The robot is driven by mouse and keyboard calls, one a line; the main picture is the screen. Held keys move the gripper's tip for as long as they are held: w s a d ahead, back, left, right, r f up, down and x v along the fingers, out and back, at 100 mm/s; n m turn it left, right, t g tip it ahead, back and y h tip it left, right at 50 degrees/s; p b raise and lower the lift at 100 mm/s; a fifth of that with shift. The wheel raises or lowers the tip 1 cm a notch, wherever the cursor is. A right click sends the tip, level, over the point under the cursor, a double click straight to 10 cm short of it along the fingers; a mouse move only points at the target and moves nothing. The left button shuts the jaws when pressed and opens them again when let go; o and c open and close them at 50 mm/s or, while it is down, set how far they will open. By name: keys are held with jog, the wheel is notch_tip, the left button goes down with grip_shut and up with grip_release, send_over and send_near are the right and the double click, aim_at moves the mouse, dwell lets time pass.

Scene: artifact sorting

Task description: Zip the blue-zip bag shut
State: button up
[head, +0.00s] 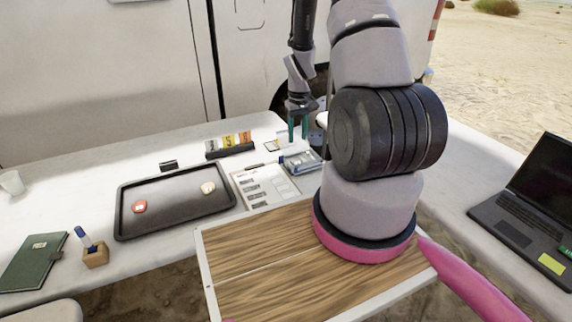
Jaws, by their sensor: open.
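The blue-zip bag (303,164) appears as a small clear, bluish bag lying on the white table, right of the paper sheet. A blue bit shows at its left end; whether the zip is open or shut is too small to tell. My gripper (298,130) hangs above and behind the bag with its green fingers pointing down. The fingers are apart with nothing visible between them, and a gap shows between them and the bag. My arm's thick links stand close to the bag's right side in the picture.
A black tray (176,224) holds a red piece (139,206) and a pale piece (208,188). A printed sheet (264,187) and a card holder (230,152) lie near the bag. A brush block (95,255), green notebook (36,262) and cup (12,183) are left; a laptop (525,210) is right.

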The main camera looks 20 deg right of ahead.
aim_at(296, 167)
notch_tip(296, 167, down, 13)
jog(key=shift+a+r, duration=0.1)
jog(key=shift+r, duration=0.1)
dwell(0.3)
grip_shut()
